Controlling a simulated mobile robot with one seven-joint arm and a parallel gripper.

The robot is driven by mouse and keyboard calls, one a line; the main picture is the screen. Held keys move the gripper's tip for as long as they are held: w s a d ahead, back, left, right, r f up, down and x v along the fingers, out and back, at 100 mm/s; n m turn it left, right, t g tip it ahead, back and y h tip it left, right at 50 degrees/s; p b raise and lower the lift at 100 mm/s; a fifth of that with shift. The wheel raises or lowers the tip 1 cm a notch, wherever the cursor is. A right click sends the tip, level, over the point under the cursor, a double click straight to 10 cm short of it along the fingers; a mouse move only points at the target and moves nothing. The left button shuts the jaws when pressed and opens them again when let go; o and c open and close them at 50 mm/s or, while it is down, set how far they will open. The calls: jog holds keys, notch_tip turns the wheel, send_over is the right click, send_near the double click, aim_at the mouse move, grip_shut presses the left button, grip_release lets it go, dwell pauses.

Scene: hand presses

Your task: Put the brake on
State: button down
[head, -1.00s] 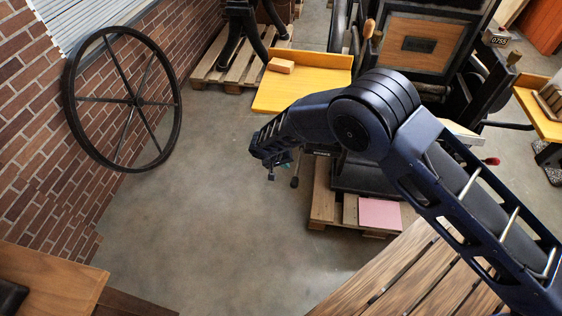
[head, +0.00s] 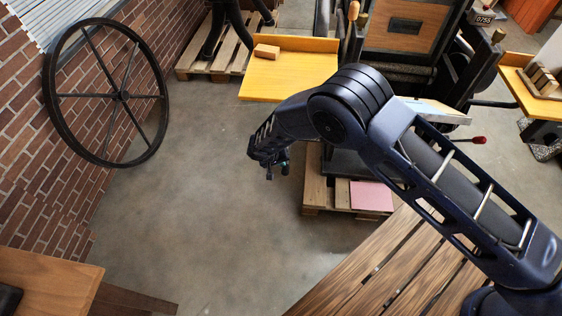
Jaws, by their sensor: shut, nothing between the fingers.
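My gripper (head: 277,172) hangs from the far end of my dark blue arm, left of the centre of the head view. It is small and dark here, and its fingers look shut with nothing held. It hangs in front of the left side of a dark press (head: 347,163) on a wooden pallet. A rod with a red knob (head: 478,140) sticks out to the right of the press. I cannot tell which part is the brake. A dark rod with a black knob, seen earlier beside the gripper, is not clearly visible now. My arm hides much of the press.
A spoked black wheel (head: 123,95) stands by the brick wall at left. A yellow table (head: 290,80) with a wooden block (head: 267,52) is behind my gripper. A pink sheet (head: 371,196) lies on the pallet (head: 315,190). A slatted bench (head: 385,265) is in front. The floor at centre left is clear.

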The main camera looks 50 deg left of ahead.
jog(key=s+d+f, duration=0.2)
jog(key=d+f, duration=0.1)
jog(key=f, duration=0.4)
jog(key=shift+s+f, duration=0.25)
jog(key=shift+f, duration=0.1)
jog(key=shift+d, duration=0.15)
jog(key=a+v, duration=0.2)
jog(key=v, duration=1.2)
jog(key=shift+r, duration=0.15)
jog(key=shift+a, duration=0.1)
